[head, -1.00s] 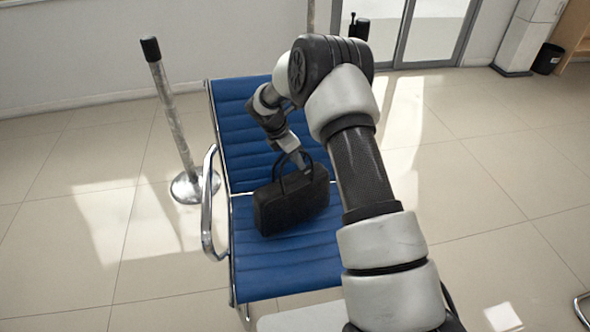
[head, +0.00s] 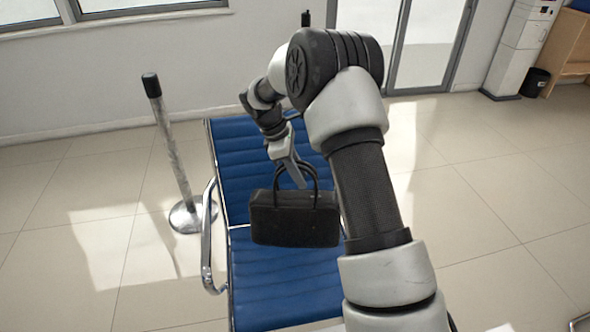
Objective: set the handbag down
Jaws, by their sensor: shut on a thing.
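A black handbag (head: 295,219) with two arched handles hangs upright in front of the blue bench seat (head: 280,285). My gripper (head: 296,178) is shut on the top of its handles. The bag's front face is turned toward the camera. The bag appears to be above the seat, but I cannot tell how large the gap under it is. My arm hides the right part of the bench.
A metal post (head: 172,150) with a black top stands left of the bench. A chrome armrest (head: 208,235) edges the bench's left side. A dark bin (head: 534,82) stands at the back right.

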